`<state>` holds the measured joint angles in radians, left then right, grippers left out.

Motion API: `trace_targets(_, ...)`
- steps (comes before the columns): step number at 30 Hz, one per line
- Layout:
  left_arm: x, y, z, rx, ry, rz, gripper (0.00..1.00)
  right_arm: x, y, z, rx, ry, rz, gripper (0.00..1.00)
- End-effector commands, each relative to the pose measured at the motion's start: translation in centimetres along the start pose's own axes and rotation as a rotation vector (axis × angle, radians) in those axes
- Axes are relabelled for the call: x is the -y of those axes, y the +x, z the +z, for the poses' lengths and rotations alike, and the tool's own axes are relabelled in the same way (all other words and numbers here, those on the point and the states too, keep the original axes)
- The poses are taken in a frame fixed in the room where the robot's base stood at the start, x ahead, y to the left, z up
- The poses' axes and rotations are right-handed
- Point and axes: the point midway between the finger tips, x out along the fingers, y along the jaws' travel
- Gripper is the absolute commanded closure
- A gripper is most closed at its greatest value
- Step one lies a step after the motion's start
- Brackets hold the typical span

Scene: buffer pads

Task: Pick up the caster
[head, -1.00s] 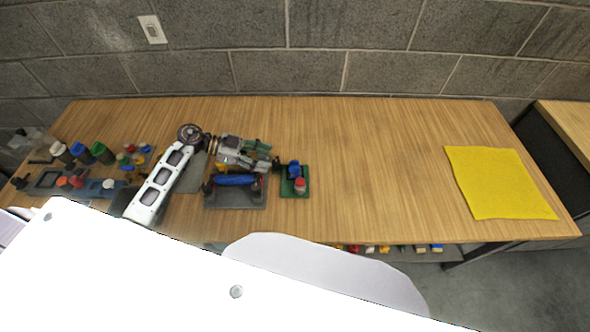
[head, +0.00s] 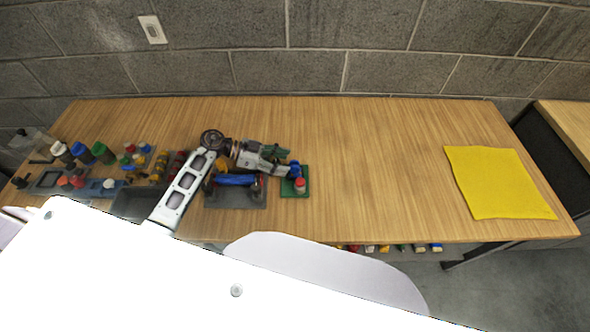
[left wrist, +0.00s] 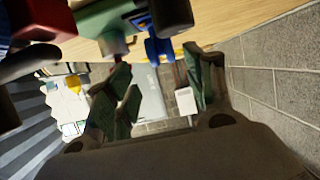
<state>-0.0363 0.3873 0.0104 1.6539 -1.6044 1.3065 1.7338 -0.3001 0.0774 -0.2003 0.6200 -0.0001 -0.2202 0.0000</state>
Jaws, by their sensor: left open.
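A blue piece (head: 294,168) stands on a small green pad (head: 302,192), next to a red and white piece (head: 300,186). I cannot tell for sure which piece is the caster. My left gripper (head: 276,158) is open, above the back left of the green pad and close to the blue piece. In the left wrist view its green fingers (left wrist: 155,68) are apart. A blue part (left wrist: 158,48) with a dark round part (left wrist: 170,14) shows at the top there, between or just beyond the fingertips. My right gripper is not in view.
A dark tray with a blue roller (head: 236,180) lies left of the green pad, partly under my left arm. Several small bottles and parts crowd the table's left end. A yellow cloth (head: 498,183) lies at the right. The table (head: 380,160) between is clear.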

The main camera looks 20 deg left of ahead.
Motion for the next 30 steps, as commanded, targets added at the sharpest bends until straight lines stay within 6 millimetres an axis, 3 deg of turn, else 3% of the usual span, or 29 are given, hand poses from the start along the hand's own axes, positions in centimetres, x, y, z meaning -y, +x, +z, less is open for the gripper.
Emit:
trace_targets(8,0.2,0.8,-0.1,-0.002,0.0,0.0,0.46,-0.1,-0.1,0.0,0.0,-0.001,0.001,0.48)
trace_targets(24,0.6,4.8,0.0,0.0,-0.001,-0.001,0.46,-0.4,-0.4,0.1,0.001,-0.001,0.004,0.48)
trace_targets(30,0.5,5.2,0.1,0.001,0.0,-0.001,0.46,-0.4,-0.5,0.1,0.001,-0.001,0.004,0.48)
